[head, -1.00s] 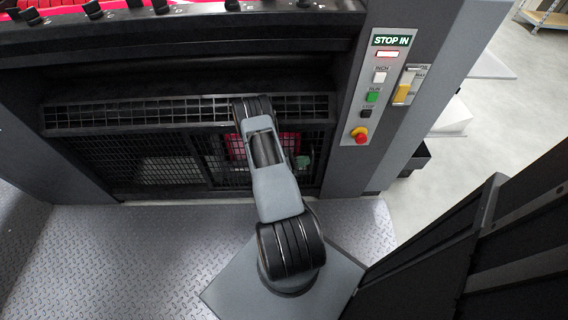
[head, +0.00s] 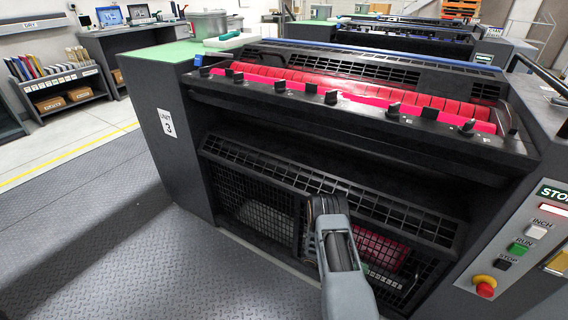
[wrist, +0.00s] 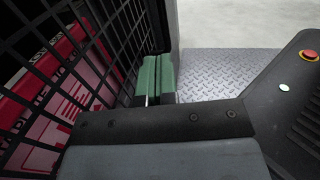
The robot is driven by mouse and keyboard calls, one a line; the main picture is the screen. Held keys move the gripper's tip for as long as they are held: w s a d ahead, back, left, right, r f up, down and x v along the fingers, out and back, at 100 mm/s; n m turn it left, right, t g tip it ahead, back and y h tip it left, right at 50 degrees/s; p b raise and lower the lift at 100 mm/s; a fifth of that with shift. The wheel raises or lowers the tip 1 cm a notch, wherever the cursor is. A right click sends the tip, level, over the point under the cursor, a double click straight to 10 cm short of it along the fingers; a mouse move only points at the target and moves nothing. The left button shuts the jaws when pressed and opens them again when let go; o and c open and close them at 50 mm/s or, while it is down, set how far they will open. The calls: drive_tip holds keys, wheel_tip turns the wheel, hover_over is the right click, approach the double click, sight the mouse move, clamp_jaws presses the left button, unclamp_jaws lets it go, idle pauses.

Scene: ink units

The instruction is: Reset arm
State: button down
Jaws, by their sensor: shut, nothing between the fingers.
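My gripper (wrist: 155,80) shows in the wrist view as two green finger pads side by side, shut and empty. It is close to a black mesh guard (wrist: 75,55), which runs along the left of that view. In the head view my grey arm rises from the bottom edge, bent in front of the same guard (head: 262,215) on the press.
The press (head: 330,140) has red rollers (head: 350,88) and a button panel (head: 520,240) at right with a red stop knob (head: 485,286). Clear tread-plate floor (head: 120,250) lies at left. A shelf (head: 65,85) and desk (head: 140,50) stand far back left.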

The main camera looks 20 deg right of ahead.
drive_tip(key=shift+f, duration=0.1)
drive_tip(key=s+a+r+m+g+y+p, duration=0.1)
drive_tip(key=s+a+m+y+p, duration=0.1)
drive_tip(key=s+a+m+y, duration=0.3)
drive_tip(key=a+r+m+t+y+p, duration=0.1)
drive_tip(key=a+r+t+y+p, duration=0.2)
drive_tip(key=r, duration=1.6)
drive_tip(key=w+a+r+m+t+y+p, duration=0.1)
drive_tip(key=a+r+t+p, duration=0.6)
drive_tip(key=r, duration=1.2)
drive_tip(key=a+r+m+t+y+p, duration=0.3)
drive_tip(key=a+r+p, duration=0.7)
drive_tip(key=r, duration=1)
drive_tip(key=t+y+p, duration=0.2)
drive_tip(key=p, duration=0.2)
drive_tip(key=shift+w+a+t+p, duration=0.15)
drive_tip(key=shift+w+t+p, duration=0.1)
drive_tip(key=shift+t+p, duration=0.05)
drive_tip(key=shift+s+a, duration=0.1)
drive_tip(key=shift+s, duration=0.05)
